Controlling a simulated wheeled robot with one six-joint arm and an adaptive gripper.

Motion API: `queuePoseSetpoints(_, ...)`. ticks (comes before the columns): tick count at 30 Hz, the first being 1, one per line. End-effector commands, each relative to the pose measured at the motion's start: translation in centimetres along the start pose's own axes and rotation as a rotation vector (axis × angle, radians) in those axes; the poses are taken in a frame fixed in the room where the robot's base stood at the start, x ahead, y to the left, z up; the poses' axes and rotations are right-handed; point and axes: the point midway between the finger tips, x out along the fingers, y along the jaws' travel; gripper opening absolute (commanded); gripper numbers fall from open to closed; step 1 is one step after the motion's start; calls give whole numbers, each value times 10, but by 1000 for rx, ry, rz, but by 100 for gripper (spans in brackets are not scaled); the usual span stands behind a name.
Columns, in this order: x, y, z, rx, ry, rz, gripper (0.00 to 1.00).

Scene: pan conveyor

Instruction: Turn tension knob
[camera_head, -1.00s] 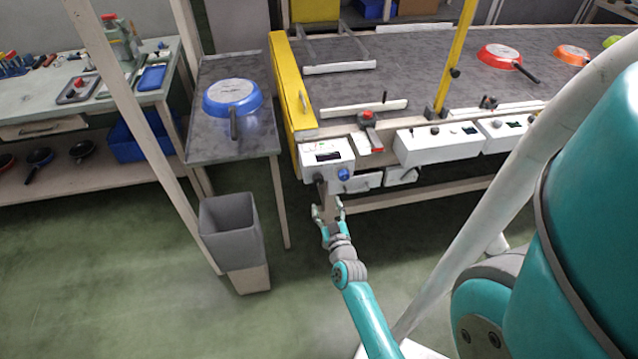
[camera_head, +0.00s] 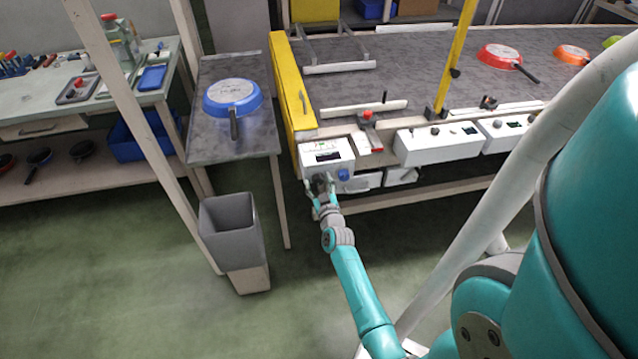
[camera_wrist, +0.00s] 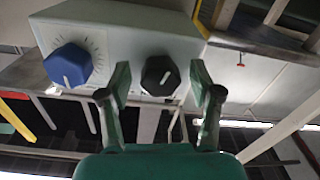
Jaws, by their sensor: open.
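The white control box (camera_head: 340,150) is fixed to the front edge of the conveyor at its left end. In the wrist view its face (camera_wrist: 125,50) carries a blue knob (camera_wrist: 68,65) with a dial scale and a black knob (camera_wrist: 160,76), each with a white pointer line. The blue knob also shows in the head view (camera_head: 344,175). Which of them sets the tension I cannot read. My gripper (camera_head: 320,183) is open in front of the box. In the wrist view its fingertips (camera_wrist: 160,78) stand on either side of the black knob. Contact with it cannot be told.
A side table with a blue pan (camera_head: 233,98) is left of the conveyor. A grey bin (camera_head: 230,232) stands on the floor below it. More white control boxes (camera_head: 438,146) line the conveyor front to the right. Red and orange pans lie on the conveyor (camera_head: 410,70).

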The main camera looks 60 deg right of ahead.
Motion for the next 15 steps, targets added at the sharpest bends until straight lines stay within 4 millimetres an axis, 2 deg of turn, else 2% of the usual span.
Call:
queuePoseSetpoints(5,0,0,0,0,0,0,64)
queuePoseSetpoints(8,0,0,0,0,0,0,42)
queuePoseSetpoints(12,0,0,0,0,0,0,6)
queuePoseSetpoints(15,0,0,0,1,0,0,4)
